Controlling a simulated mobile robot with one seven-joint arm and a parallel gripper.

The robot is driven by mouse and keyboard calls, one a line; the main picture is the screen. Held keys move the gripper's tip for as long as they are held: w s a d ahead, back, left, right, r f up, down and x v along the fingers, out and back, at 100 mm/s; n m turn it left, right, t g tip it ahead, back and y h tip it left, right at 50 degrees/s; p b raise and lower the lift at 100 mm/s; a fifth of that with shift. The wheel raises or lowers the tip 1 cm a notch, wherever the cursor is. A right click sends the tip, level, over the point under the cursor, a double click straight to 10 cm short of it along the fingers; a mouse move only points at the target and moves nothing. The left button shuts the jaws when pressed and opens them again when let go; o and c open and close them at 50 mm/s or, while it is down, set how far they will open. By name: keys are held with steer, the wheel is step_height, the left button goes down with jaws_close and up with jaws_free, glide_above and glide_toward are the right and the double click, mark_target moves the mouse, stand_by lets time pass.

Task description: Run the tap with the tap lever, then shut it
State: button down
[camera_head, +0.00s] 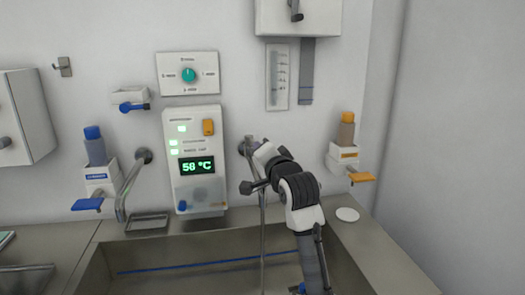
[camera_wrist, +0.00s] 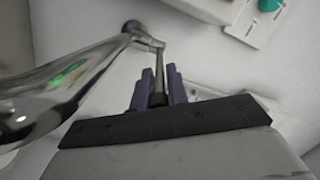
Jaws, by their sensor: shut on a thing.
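The tap is fixed to the back wall above the sink; its chrome spout (camera_wrist: 68,80) fills the left of the wrist view, and its wall mount (camera_wrist: 131,27) is above. The slim tap lever (camera_wrist: 161,67) runs down from the mount between my gripper's two purple fingers (camera_wrist: 159,92), which are shut on it. In the head view my gripper (camera_head: 256,149) is at the wall mount and partly hides the lever. A thin grey upright (camera_head: 262,235) drops from there towards the sink; I cannot tell whether it is only spout or also water.
A second tap (camera_head: 130,180) stands left. Between the taps hangs a panel (camera_head: 196,188) reading 58 °C. Dispensers with a blue lever (camera_head: 87,204) and an orange lever (camera_head: 362,177) flank them. The steel sink (camera_head: 90,270) is below; a white disc (camera_head: 347,214) lies on its right ledge.

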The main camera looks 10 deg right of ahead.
steer(key=c, duration=1.5)
jaws_free()
steer(key=shift+s, duration=0.1)
steer(key=s+b, duration=0.1)
steer(key=s, duration=0.3)
steer(key=s+d+b, duration=0.1)
steer(key=s, duration=0.4)
steer(key=s+d+b, duration=0.1)
steer(key=s, duration=0.3)
steer(key=shift+s+b, duration=0.25)
steer(key=shift+b, duration=0.1)
